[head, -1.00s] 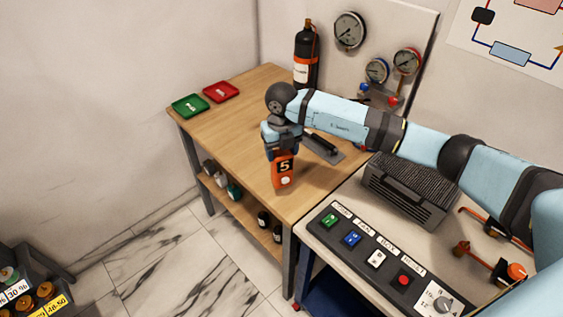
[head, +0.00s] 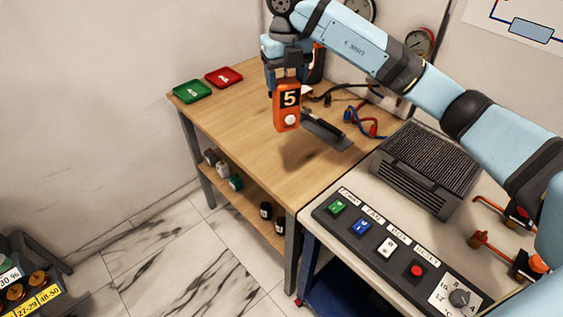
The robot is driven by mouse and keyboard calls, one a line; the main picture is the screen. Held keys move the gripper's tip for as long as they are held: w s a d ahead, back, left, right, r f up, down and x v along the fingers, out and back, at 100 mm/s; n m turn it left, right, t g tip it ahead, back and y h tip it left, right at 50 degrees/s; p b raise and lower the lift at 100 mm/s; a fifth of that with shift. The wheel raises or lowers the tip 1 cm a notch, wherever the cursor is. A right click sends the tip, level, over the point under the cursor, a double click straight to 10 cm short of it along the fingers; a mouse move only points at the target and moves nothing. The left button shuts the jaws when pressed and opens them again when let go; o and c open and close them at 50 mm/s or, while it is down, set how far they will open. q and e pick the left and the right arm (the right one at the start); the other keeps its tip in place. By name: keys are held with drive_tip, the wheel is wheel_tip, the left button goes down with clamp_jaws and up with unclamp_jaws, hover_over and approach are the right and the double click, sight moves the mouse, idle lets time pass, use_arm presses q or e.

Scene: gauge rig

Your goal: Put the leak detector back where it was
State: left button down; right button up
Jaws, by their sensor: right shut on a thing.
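The leak detector appears to be the orange handheld device (head: 287,112) with a black "5" display and a pale round button. My right gripper (head: 286,80) is shut on its top end. The device hangs upright above the wooden table (head: 232,125), with a shadow below it on the wood. A dark flat holder or tool (head: 326,130) lies on the table just right of the device and is partly hidden by it. My left gripper is not in view.
Green (head: 193,91) and red (head: 224,77) trays sit at the table's far left. Red and blue hoses (head: 362,122) lie at the back right. A button panel (head: 390,250) and a dark finned box (head: 425,170) stand on the bench at right. The table's front left is clear.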

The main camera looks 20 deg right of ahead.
sight(286, 129)
wheel_tip(286, 129, down, 14)
drive_tip(key=shift+f+p, duration=0.25)
drive_tip(key=shift+p, duration=0.25)
wheel_tip(286, 129, down, 5)
drive_tip(key=shift+f, duration=0.1)
drive_tip(key=shift+f, duration=0.15)
drive_tip(key=o, duration=1.6)
